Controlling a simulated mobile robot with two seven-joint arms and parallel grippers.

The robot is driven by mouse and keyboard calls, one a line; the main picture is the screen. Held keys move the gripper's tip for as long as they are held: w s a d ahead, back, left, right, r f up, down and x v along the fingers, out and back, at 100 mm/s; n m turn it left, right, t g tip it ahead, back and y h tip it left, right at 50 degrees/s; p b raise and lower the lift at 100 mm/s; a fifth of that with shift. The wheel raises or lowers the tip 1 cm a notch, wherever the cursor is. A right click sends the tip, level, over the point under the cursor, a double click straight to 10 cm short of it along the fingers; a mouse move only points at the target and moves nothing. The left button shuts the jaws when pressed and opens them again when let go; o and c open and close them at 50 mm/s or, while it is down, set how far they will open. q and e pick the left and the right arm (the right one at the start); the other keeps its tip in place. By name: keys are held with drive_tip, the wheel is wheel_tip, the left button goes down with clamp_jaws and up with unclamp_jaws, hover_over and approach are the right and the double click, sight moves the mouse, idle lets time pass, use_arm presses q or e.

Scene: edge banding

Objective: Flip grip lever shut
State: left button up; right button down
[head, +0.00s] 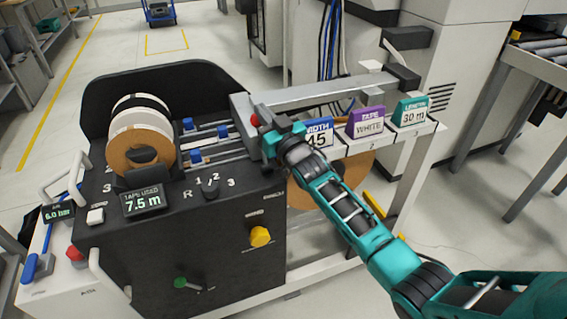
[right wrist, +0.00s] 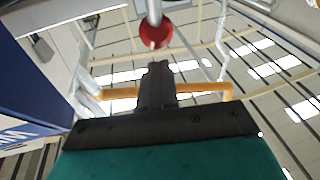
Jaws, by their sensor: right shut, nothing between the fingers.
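A red ball knob (head: 254,120) stands at the left end of the grey beam on the machine, just left of my right gripper. In the right wrist view the knob (right wrist: 155,32) sits on the end of a pale metal rod, which I take to be the grip lever. My right gripper (head: 264,113) is shut and empty, its dark fingers close to the knob. In the right wrist view the closed fingers (right wrist: 156,80) point at the knob, with a small gap in the picture. The lever's base is hidden behind my gripper. My left gripper is not in view.
The grey beam (head: 318,94) runs right from the knob. Blue, purple (head: 366,122) and teal (head: 411,111) signs stand along the white rail. A tape roll (head: 138,148) is to the left. A yellow knob (head: 260,236) and green lever (head: 184,284) are on the dark front panel.

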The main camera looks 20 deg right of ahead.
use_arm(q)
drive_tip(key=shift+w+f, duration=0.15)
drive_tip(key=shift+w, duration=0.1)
use_arm(e)
drive_tip(key=shift+w+f, duration=0.1)
drive_tip(key=shift+w, duration=0.4)
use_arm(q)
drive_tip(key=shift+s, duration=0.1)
